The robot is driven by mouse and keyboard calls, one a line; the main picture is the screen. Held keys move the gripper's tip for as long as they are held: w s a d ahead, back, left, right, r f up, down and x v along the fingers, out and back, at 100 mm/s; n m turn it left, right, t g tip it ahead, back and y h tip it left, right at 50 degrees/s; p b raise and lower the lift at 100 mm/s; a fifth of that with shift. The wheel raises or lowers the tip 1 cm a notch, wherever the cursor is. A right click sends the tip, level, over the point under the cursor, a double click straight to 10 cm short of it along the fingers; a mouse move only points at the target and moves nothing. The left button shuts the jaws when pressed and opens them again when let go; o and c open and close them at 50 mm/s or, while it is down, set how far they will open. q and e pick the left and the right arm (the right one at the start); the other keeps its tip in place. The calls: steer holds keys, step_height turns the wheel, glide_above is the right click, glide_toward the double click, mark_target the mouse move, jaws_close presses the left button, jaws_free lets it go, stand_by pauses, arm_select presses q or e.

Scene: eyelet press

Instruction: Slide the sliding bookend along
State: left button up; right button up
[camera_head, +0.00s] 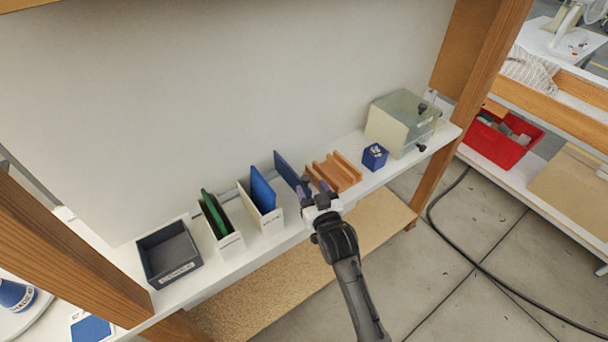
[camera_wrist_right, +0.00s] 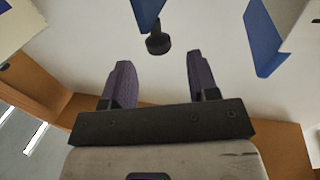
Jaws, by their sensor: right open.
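The sliding bookend is most likely the upright blue panel (camera_head: 287,168) on the white shelf, just left of my right gripper's tips. In the right wrist view a blue plate (camera_wrist_right: 147,10) shows at the top edge, with a black knob (camera_wrist_right: 158,40) on its lower end. My right gripper (camera_head: 313,186) is open at the shelf's front edge. In the wrist view its two purple fingers (camera_wrist_right: 157,62) stand apart, with the knob beyond and between the tips and nothing held. The panel's lower part is partly hidden by the gripper in the head view. My left gripper is not in view.
Left of the panel stand a white holder with a blue book (camera_head: 262,192), a holder with green files (camera_head: 214,213) and a grey bin (camera_head: 170,255). Right are a wooden rack (camera_head: 336,173), a blue cube (camera_head: 374,156) and a clear-topped box (camera_head: 400,122). Wooden posts flank the shelf.

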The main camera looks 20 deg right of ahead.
mark_target(291, 175)
steer(key=w+b, duration=0.1)
steer(key=w, duration=0.5)
steer(key=shift+w, duration=0.25)
jaws_close()
stand_by(0.4)
